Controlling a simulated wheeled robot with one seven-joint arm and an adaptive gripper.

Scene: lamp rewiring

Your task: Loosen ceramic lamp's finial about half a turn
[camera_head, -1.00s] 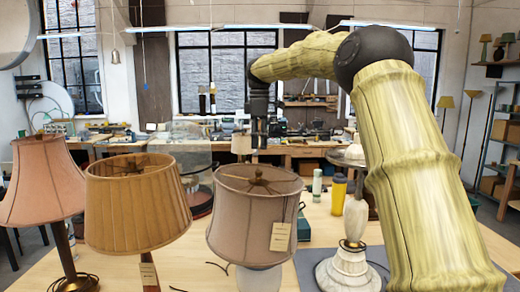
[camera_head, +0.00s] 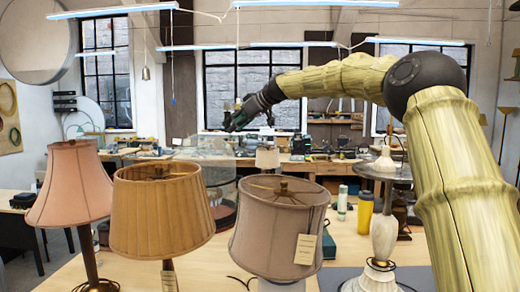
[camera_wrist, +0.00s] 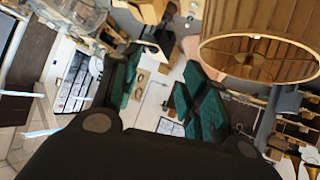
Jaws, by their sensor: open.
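The lamp that appears to be the ceramic one has a mauve drum shade (camera_head: 262,236) with a paper tag. Only a sliver of its white base shows below the shade. Its finial (camera_head: 283,187) is a small dark knob at the top centre of the shade. My gripper (camera_head: 236,118) is up and to the left of this finial in the picture, well apart from it, and points left. In the wrist view my gripper (camera_wrist: 158,92) has its two green-padded fingers spread, with nothing between them.
A tan pleated-shade lamp (camera_head: 160,215) and a pink-shade lamp (camera_head: 70,190) stand to the left. A pale stone-like lamp (camera_head: 384,235), a yellow tumbler (camera_head: 365,212) and a green-white bottle (camera_head: 342,203) stand right. A pleated shade (camera_wrist: 262,55) looms close in the wrist view.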

